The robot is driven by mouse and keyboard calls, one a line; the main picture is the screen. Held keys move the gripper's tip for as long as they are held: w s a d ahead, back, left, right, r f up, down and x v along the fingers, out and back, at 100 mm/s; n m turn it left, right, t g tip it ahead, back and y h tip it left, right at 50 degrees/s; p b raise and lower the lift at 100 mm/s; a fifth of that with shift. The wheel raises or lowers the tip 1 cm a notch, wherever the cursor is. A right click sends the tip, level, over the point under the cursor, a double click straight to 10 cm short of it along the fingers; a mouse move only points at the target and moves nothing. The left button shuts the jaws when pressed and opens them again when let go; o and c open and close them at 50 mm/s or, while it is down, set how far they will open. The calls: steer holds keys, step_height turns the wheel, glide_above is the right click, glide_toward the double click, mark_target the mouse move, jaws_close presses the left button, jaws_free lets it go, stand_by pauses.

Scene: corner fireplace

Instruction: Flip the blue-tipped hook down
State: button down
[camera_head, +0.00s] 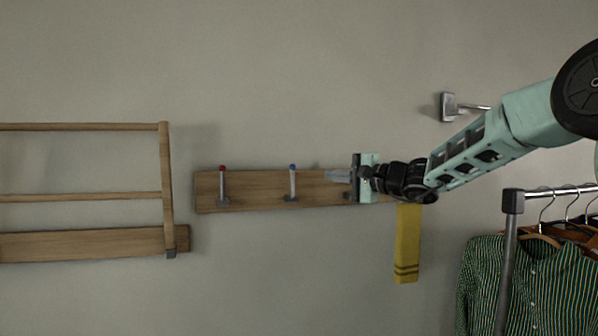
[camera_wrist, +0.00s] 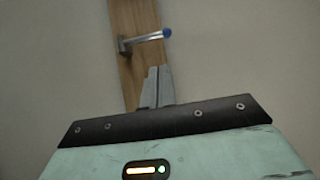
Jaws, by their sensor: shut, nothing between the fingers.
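The blue-tipped hook (camera_head: 292,183) stands upright on a wooden wall board (camera_head: 250,191), with its blue tip at the top. In the wrist view the blue-tipped hook (camera_wrist: 147,40) sticks out from the board (camera_wrist: 127,15), just beyond my fingertips. My gripper (camera_head: 328,175) is shut and empty, to the right of the hook in the head view and apart from it. It also shows in the wrist view (camera_wrist: 158,70), fingers together. My gripper and wrist hide part of the board's right end.
A red-tipped hook (camera_head: 222,186) stands upright farther left on the board. A yellow cloth (camera_head: 407,243) hangs below my wrist. A wooden rack (camera_head: 166,190) is at left, a metal wall bracket (camera_head: 450,106) at upper right, and a clothes rail (camera_head: 508,240) with shirts at lower right.

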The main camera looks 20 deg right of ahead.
mark_target(292, 183)
steer(key=shift+a, duration=0.1)
steer(key=p+x, duration=0.5)
steer(key=x, duration=0.3)
steer(key=shift+w+a+r+p, duration=0.15)
steer(key=shift+w+a+p, duration=0.1)
steer(key=shift+p, duration=0.15)
steer(key=shift+w+a+f, duration=0.2)
steer(key=shift+w+a, duration=0.1)
steer(key=shift+w, duration=0.2)
steer(key=shift+s+f+b, duration=0.1)
steer(key=shift+f+b, duration=0.05)
steer(key=shift+b, duration=0.25)
steer(key=shift+f+b, duration=0.1)
steer(key=shift+b, duration=0.85)
steer(key=shift+s+b, duration=0.15)
steer(key=shift+b, duration=0.25)
